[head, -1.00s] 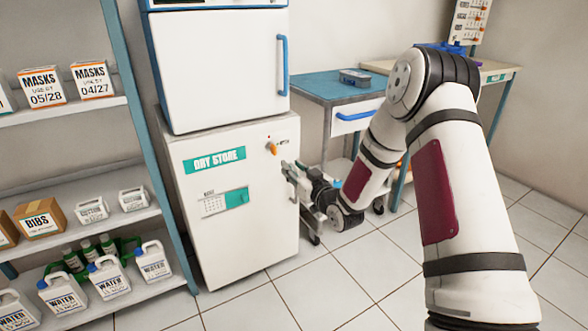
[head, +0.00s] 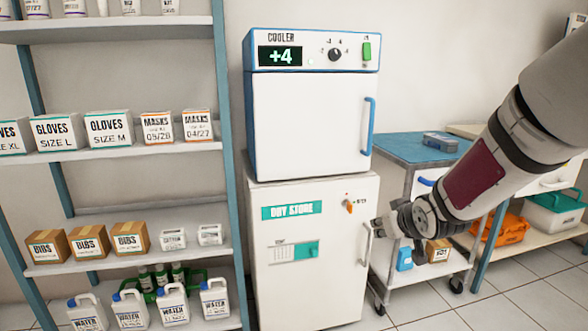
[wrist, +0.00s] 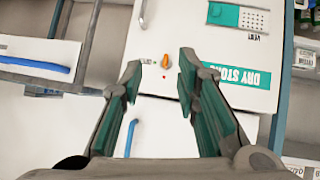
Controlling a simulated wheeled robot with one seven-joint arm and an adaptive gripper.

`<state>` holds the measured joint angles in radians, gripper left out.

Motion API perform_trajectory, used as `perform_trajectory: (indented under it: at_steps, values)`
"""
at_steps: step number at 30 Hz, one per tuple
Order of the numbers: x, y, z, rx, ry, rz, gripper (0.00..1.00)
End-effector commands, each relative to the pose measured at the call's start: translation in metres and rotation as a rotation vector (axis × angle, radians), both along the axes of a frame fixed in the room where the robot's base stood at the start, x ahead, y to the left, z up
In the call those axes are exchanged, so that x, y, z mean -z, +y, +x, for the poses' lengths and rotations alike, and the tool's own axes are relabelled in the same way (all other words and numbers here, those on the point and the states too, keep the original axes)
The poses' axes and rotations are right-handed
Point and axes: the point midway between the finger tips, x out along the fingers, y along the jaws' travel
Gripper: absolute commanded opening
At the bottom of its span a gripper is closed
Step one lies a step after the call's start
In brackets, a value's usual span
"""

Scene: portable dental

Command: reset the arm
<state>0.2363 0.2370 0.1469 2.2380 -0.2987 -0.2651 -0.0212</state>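My arm reaches in from the right in the head view. My gripper (head: 382,227) is in front of the dry store's right edge, close to its upright handle (head: 366,246). In the wrist view my gripper (wrist: 160,70) is open, its two teal-padded fingers well apart with nothing between them. Past the fingertips the dry store door (wrist: 215,55) shows upside down, with its orange knob (wrist: 166,61). The handle (wrist: 143,12) lies beyond the fingers, apart from them in that view. The dry store door looks shut.
A white cooler (head: 310,115) reading +4 stands on the dry store. A shelf unit (head: 228,150) with boxes and water jugs is to the left. A blue-topped trolley (head: 415,148) stands behind my arm. An orange case (head: 502,228) is at right. Tiled floor is clear in front.

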Motion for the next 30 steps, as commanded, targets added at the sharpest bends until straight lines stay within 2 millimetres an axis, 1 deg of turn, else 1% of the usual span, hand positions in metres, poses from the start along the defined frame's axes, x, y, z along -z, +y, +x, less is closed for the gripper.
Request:
perform_trajectory:
  at_steps: [1, 5, 6, 8, 9, 11, 12, 14, 15, 17, 18, 21, 24, 30]
  values:
    - [-0.012, -0.001, -0.019, 0.021, 0.039, -0.014, 0.29]
    - [-0.028, -0.003, -0.074, 0.082, 0.169, -0.032, 0.29]
    - [-0.032, -0.003, -0.092, 0.102, 0.209, -0.033, 0.29]
    - [-0.038, -0.004, -0.121, 0.130, 0.269, -0.032, 0.29]
    - [-0.041, -0.003, -0.141, 0.147, 0.308, -0.030, 0.29]
    - [-0.046, -0.001, -0.172, 0.172, 0.368, -0.024, 0.29]
    - [-0.048, 0.000, -0.193, 0.188, 0.408, -0.019, 0.29]
    - [-0.051, 0.002, -0.225, 0.208, 0.468, -0.008, 0.29]
    - [-0.053, 0.004, -0.247, 0.222, 0.508, -0.001, 0.29]
    - [-0.055, 0.008, -0.280, 0.237, 0.568, 0.014, 0.29]
    - [-0.055, 0.011, -0.300, 0.246, 0.606, 0.024, 0.29]
    - [-0.056, 0.017, -0.346, 0.259, 0.691, 0.047, 0.29]
    - [-0.056, 0.022, -0.383, 0.265, 0.762, 0.066, 0.29]
    - [-0.055, 0.032, -0.445, 0.262, 0.881, 0.098, 0.29]
